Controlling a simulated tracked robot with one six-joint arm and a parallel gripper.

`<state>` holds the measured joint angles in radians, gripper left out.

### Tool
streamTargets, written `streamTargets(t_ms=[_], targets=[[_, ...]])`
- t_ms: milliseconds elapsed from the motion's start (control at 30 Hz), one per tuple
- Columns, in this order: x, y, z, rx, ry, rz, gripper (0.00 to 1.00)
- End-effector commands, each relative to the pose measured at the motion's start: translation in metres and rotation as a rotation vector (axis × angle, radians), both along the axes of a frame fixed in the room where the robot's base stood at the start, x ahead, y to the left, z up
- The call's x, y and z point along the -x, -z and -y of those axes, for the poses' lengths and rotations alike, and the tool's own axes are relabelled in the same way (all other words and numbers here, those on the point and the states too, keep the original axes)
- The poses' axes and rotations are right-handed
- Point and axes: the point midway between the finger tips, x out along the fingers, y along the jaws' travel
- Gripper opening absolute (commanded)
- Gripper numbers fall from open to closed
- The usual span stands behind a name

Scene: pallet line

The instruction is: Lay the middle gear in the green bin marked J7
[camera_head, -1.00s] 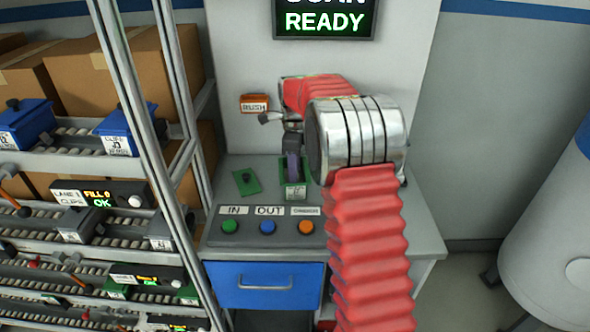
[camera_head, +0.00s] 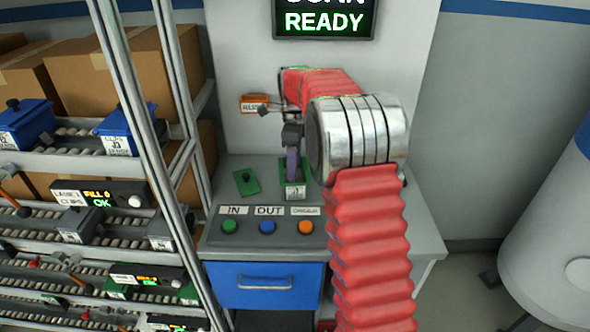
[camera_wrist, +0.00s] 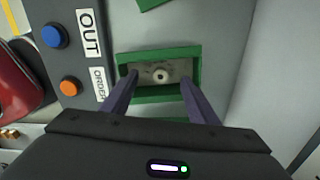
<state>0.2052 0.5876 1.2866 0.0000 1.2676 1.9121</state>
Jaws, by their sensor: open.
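A small open green bin (camera_head: 302,192) with a white label stands on the grey bench; I cannot read its label clearly. In the wrist view the green bin (camera_wrist: 160,55) lies below my gripper. A pale grey round part with a central hole, seemingly the gear (camera_wrist: 161,76), lies inside it on the floor. My gripper (camera_wrist: 158,82) is open, its two purple fingers apart at the bin's left and right ends. In the head view my gripper (camera_head: 292,170) is over the bin, partly hiding it.
A green lid (camera_head: 246,182) with a dark knob lies left of the bin. A button panel (camera_head: 268,228) with green, blue and orange buttons is in front. A shelf rack (camera_head: 160,110) with several bins stands left. The bench's right side is partly hidden by my arm.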

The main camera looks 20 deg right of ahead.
Motion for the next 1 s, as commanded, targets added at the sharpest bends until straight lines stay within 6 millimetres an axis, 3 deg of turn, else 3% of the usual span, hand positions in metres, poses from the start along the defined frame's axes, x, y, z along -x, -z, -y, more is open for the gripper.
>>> streamTargets(t_ms=[500,667,1000], targets=[[-0.001,-0.085,0.000,0.001,-0.001,0.001,0.55],[0.000,-0.095,0.000,0.000,-0.001,0.000,0.55],[0.000,-0.096,-0.001,0.000,-0.001,0.000,0.55]])
